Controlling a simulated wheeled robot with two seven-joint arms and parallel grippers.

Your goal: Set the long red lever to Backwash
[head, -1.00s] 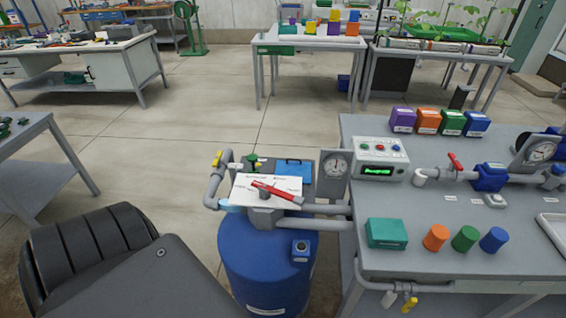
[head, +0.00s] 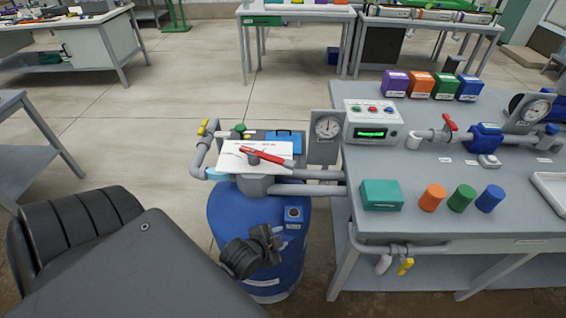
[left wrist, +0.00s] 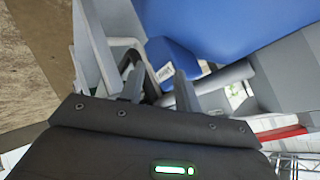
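The long red lever (head: 268,157) lies across a white label plate (head: 232,160) on top of the blue tank (head: 228,212). Its handle points right and slightly toward me; the plate's lettering is too small to read. My left gripper (head: 276,243) is in front of the tank, below the lever and clear of it. In the left wrist view its two fingers (left wrist: 158,88) stand apart with nothing between them. Part of the red lever (left wrist: 282,134) shows there at the right. My right gripper is not in view.
Grey pipes (head: 305,181) run right from the valve, beside a gauge (head: 326,130). The grey bench (head: 410,220) stands to the right. Open floor lies left of the tank.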

